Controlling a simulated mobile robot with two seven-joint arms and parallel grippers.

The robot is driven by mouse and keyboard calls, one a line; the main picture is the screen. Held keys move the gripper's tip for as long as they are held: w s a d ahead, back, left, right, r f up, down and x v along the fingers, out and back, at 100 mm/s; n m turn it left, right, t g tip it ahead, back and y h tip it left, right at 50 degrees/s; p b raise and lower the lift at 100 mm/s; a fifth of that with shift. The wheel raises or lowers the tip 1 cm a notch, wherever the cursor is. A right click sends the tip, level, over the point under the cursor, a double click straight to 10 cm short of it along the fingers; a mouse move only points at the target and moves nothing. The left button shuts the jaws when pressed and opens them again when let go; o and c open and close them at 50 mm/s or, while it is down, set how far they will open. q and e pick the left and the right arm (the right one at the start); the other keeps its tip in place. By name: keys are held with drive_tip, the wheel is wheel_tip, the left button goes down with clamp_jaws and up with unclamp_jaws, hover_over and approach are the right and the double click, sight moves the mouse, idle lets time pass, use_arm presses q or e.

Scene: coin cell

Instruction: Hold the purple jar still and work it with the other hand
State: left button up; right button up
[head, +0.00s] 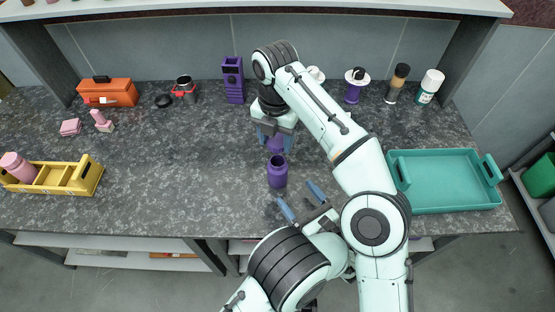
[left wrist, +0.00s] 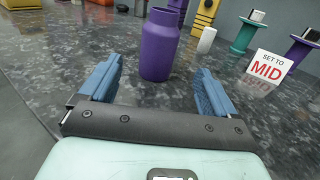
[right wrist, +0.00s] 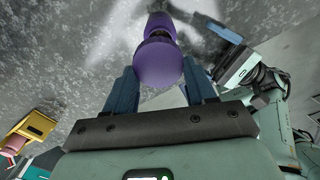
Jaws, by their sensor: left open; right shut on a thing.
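The purple jar (head: 277,175) stands upright on the dark speckled counter, near its front middle. It also shows in the left wrist view (left wrist: 160,45), just beyond the fingertips. My left gripper (head: 300,200) is open and empty, in front and to the right of the jar, apart from it. The same piece shows in the head view (head: 276,145). Whether this piece is the jar's lid, I cannot tell.
A teal tray (head: 445,206) lies at the right and a yellow caddy (head: 82,184) at the left. A purple holder (head: 233,80), an orange toolbox (head: 108,92) and several bottles line the back. A "SET TO MID" sign (left wrist: 268,67) stands beyond the jar. The left-middle counter is clear.

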use_arm(q)
drive_tip(key=shift+s+r, duration=0.1)
drive_tip(key=shift+s, duration=0.1)
use_arm(e)
drive_tip(key=shift+s+r, duration=0.1)
drive_tip(key=shift+s, duration=0.15)
use_arm(q)
drive_tip(key=x, duration=1.2)
drive_tip(key=shift+w, duration=0.1)
drive_tip(key=c, duration=1.5)
use_arm(e)
hover_over(276, 164)
drive_tip(key=shift+f, duration=2.5)
drive_tip(key=shift+f, duration=0.9)
